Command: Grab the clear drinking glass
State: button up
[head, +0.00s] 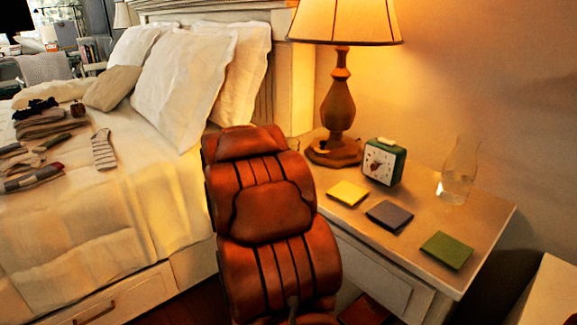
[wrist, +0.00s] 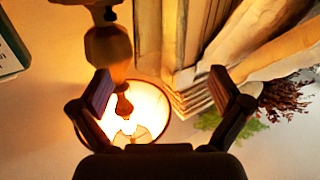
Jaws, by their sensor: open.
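The clear drinking glass (head: 458,174) stands upright near the back right of the nightstand (head: 487,220) in the head view. It is see-through, with a rounded lower part and a narrower upper part. I cannot make it out in the wrist view. My gripper (wrist: 160,82) shows in the wrist view with its two fingers spread wide and nothing held between them. The lit lamp (wrist: 128,105) shows beyond the fingers. I cannot make out the gripper in the head view, so its distance from the glass is unclear.
On the nightstand, a lamp (head: 338,105) and a green-cased clock (head: 383,163) stand left of the glass. Yellow (head: 347,193), grey (head: 389,215) and green (head: 446,250) flat squares lie in front. The bed (head: 90,235) with pillows (head: 185,85) and folded laundry is at left.

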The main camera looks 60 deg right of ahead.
aim_at(288, 148)
jog(key=shift+r+b+x, duration=0.2)
jog(key=shift+b+x, duration=0.75)
jog(key=shift+x, duration=2.35)
jog(key=shift+w+d+r, duration=0.1)
jog(key=shift+d+r, duration=0.05)
jog(key=shift+d, duration=0.25)
jog(key=c, duration=1.4)
